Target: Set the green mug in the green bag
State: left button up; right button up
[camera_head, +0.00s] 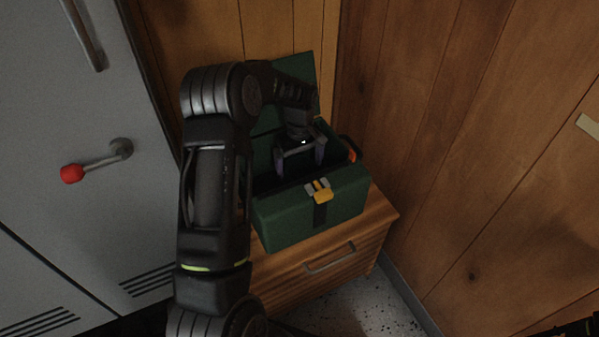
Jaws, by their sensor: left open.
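The green bag (345,197) is a box-like case with a yellow latch, standing with its lid raised at the back. My left arm reaches in from the left over it. My left gripper (301,163) points down at the bag's opening, its fingers apart. I see nothing between the fingers. The green mug does not show; the dark inside of the bag is mostly hidden by the gripper, the arm and the front wall. My right gripper is not in view.
The bag stands on a wooden cabinet (290,272) with a drawer handle. A grey metal locker (70,200) with a red-knobbed handle (72,173) is at the left. Wood-panelled walls (470,130) stand close behind and to the right. Speckled floor shows at the bottom.

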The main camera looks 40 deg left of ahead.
pick_arm(q)
notch_tip(320, 180, up, 7)
jog(key=shift+p, duration=0.4)
dwell(1.1)
